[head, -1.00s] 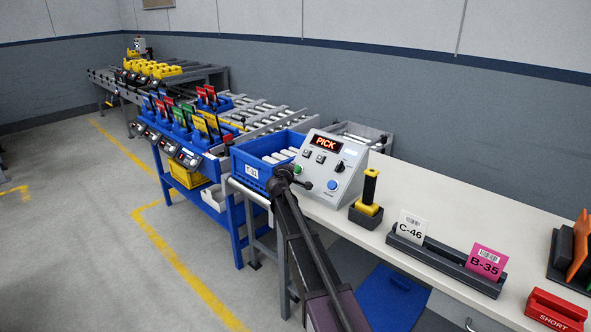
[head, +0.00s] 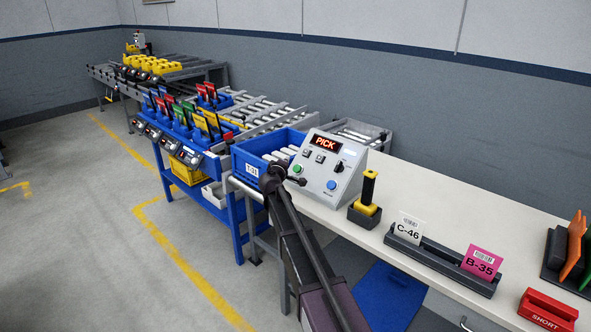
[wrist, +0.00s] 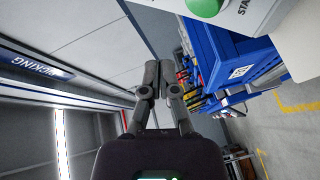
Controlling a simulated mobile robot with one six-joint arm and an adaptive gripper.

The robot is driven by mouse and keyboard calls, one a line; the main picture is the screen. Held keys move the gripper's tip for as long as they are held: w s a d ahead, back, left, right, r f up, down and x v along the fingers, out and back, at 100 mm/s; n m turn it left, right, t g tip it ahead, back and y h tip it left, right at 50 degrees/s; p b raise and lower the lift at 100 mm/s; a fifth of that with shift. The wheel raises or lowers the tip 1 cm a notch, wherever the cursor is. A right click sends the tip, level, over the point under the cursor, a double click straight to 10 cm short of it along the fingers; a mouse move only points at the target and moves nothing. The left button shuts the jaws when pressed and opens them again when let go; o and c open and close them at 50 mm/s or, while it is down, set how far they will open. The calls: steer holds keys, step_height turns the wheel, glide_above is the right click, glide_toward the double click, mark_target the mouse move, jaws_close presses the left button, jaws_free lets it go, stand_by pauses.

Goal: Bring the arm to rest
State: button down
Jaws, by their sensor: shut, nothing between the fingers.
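My gripper (wrist: 152,78) shows in the wrist view with its two dark fingers together and nothing between them. My arm (head: 307,255) rises from the bottom of the head view to a dark joint in front of the blue tote. The fingers cannot be made out clearly in the head view. The control box (head: 333,172) with a lit PICK display stands on the bench close to the right of the arm's end. Its green button (wrist: 205,7) shows large at the top of the wrist view. The gripper touches nothing that I can see.
A blue tote (head: 249,165) labelled T-31 sits beside the control box. A yellow-black scanner (head: 368,192), a card rail (head: 440,262) with two cards and a red SHORT block (head: 547,310) stand along the white bench (head: 440,200). The floor (head: 90,230) at left is clear.

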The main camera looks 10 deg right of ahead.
stand_by(0.3)
steer(key=s+d+f+m+g+p, duration=0.1)
steer(key=s+d+f+m+g, duration=0.15)
steer(key=s, duration=0.45)
steer(key=s+d+f+m+g+p, duration=0.1)
steer(key=s+d+m+g+p, duration=0.15)
steer(key=s, duration=0.45)
steer(key=s+d+f+m+g+p, duration=0.1)
steer(key=s+d+f+m+g, duration=0.15)
steer(key=s, duration=0.35)
steer(key=s+a+f+m+g+y+p, duration=0.1)
steer(key=s+a+g+y+p, duration=0.1)
steer(key=s, duration=1)
steer(key=s+a+f+m+g+y+p, duration=0.1)
steer(key=s+a+g+y, duration=0.3)
steer(key=s, duration=0.8)
steer(key=shift+a+f+g+y+p, duration=0.15)
steer(key=shift+a+g+y+p, duration=0.3)
steer(key=shift+g, duration=0.4)
